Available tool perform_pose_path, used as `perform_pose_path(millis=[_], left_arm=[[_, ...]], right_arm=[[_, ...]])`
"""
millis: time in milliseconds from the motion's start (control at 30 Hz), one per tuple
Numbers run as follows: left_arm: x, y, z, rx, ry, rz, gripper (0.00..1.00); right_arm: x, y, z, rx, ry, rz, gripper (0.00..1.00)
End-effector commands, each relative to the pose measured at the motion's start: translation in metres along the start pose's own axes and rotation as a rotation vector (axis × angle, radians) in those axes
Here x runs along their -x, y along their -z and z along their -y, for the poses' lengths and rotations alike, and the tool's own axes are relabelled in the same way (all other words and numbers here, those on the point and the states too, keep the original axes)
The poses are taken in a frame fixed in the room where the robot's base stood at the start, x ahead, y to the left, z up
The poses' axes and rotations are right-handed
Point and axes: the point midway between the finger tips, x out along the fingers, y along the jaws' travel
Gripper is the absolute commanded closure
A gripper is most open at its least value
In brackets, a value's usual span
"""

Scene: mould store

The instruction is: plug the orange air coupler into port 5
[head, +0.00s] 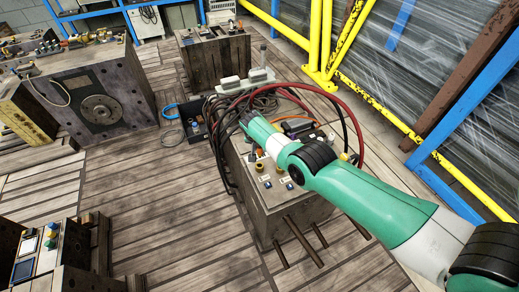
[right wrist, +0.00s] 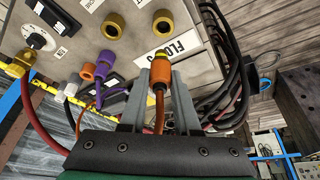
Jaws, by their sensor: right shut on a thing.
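My right gripper (right wrist: 160,72) is shut on the orange air coupler (right wrist: 158,78), which has a yellow collar at its far end and an orange hose running back between the fingers. In the head view my right gripper (head: 256,128) is over the block (head: 290,212), and the coupler is hidden. My left gripper is out of view.
A purple coupler (right wrist: 103,67) and another orange coupler (right wrist: 88,71) are on the panel to the left. Black hoses (right wrist: 226,85) crowd the right side. A red hose (right wrist: 40,125) hangs at left. Rods (head: 302,240) stick out of the block's front.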

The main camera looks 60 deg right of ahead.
Motion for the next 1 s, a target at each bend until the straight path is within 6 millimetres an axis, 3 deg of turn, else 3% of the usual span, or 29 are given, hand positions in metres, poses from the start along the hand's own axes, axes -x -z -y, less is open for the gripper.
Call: perform_pose_path(millis=[500, 1000], left_arm=[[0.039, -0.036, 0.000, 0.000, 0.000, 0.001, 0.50], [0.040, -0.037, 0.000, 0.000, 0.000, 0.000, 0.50]], right_arm=[[-0.048, -0.020, 0.000, 0.001, 0.000, 0.000, 1.00], [-0.050, -0.021, 0.000, 0.000, 0.000, 0.000, 1.00]])
